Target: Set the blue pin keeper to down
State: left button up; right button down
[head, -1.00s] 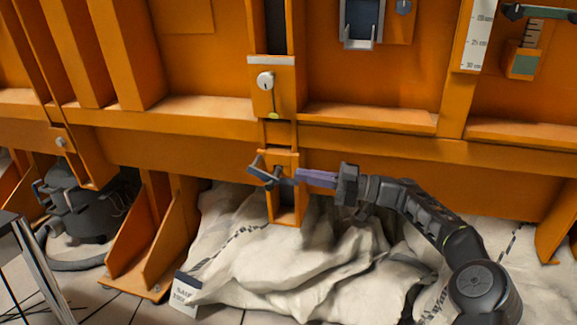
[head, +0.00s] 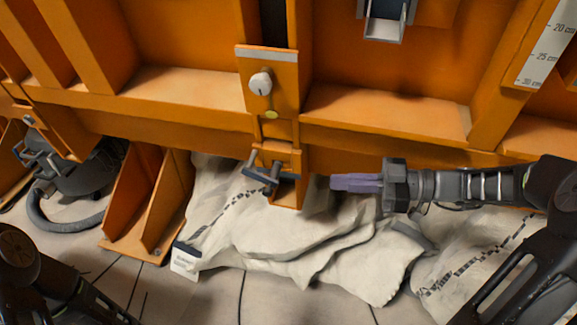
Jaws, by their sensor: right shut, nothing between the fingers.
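The pin keeper (head: 262,174) is a small dark blue-grey lever on the front of an orange bracket (head: 287,193), low on the orange frame. Its bar slants down to the right. My right gripper (head: 335,183) is shut and empty, its purple fingers pointing left at the bracket. A clear gap separates the fingertips from the bracket and the keeper. My left arm shows only as a dark part at the lower left, and its gripper is out of view.
An orange plate with a white round knob (head: 261,83) is above the bracket. Crumpled pale sandbags (head: 330,240) lie below. An orange gusset foot (head: 150,205) and a dark machine with a hose (head: 70,185) stand to the left.

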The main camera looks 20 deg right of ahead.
jog(key=shift+s, duration=0.1)
jog(key=f+b+x, duration=0.3)
jog(key=b+x, duration=0.1)
jog(key=x, duration=0.9)
jog(key=shift+d, duration=0.2)
